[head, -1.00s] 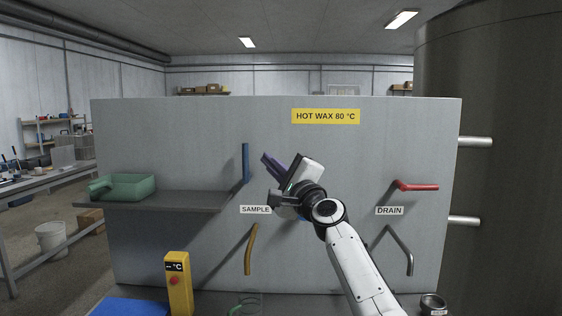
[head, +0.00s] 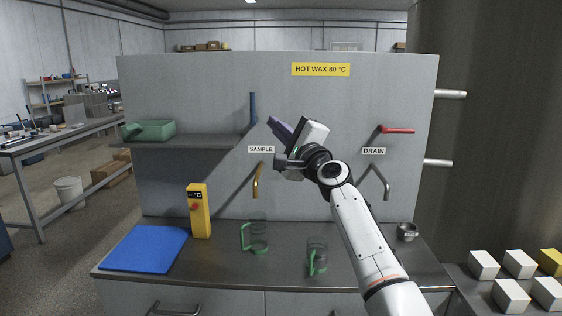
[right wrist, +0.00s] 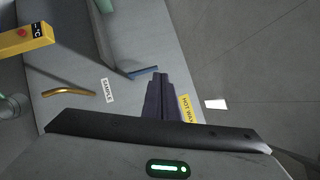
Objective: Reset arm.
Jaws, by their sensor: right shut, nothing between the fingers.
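My right arm reaches up from the lower right in the head view. Its gripper (head: 275,124) is raised in front of the grey panel, between the SAMPLE and DRAIN labels, pointing up and left. The dark fingers are together and empty; they also show shut in the right wrist view (right wrist: 158,78). The gripper is near the blue lever (head: 253,108) and above the brass sample spout (head: 258,180), apparently clear of both. My left gripper is not in view.
A counter holds a blue mat (head: 144,249), a yellow thermometer unit (head: 199,212), two clear green-handled jugs (head: 255,234) (head: 317,258) and a small metal cup (head: 407,232). A shelf with a green tray (head: 152,130) juts out left. A red drain lever (head: 398,131) sits right.

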